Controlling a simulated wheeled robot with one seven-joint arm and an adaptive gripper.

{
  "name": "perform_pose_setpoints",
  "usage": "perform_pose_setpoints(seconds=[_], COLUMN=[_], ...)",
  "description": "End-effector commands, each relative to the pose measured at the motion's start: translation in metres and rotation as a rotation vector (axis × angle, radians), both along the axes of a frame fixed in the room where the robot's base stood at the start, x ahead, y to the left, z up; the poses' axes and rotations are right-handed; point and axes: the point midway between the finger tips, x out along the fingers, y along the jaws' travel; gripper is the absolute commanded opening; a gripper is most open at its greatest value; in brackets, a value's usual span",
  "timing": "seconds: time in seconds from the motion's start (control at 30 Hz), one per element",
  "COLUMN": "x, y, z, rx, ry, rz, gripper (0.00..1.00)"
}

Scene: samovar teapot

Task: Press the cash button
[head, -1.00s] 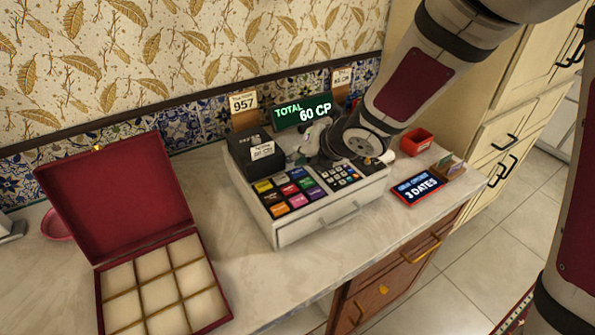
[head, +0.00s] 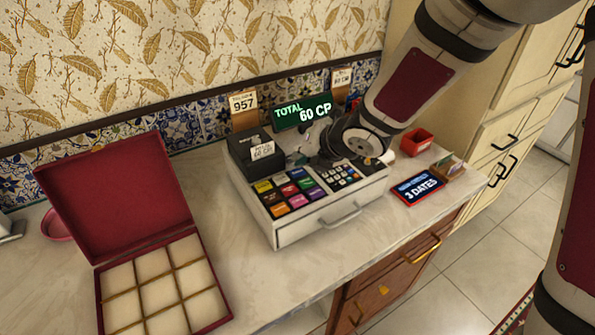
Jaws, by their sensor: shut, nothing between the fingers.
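The white cash register (head: 335,213) stands on the counter. Its sloped front carries several coloured keys (head: 287,193) on the left and a dark number pad (head: 341,176) on the right. The key labels are too small to read, so I cannot tell which one is the cash button. The green display (head: 303,112) reads "TOTAL 60 CP". My gripper (head: 297,157) is shut and empty, reaching in from the right over the back of the keys. I cannot tell whether its tips touch anything. My wrist hides part of the register's back right.
A black receipt printer (head: 243,154) with a paper slip sits at the register's back left. An open red box (head: 115,200) with empty compartments stands at left. A small screen (head: 419,186) reading "3 DATES" and a red tray (head: 416,142) lie at right.

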Motion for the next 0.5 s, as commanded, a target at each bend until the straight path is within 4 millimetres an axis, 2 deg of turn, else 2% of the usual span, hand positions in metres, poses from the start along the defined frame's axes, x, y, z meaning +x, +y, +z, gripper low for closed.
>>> perform_pose_setpoints(seconds=[0.5], x=[0.0], y=[-0.0002], z=[-0.0084], rx=[0.0], ry=[0.0], rz=[0.0], gripper=[0.0])
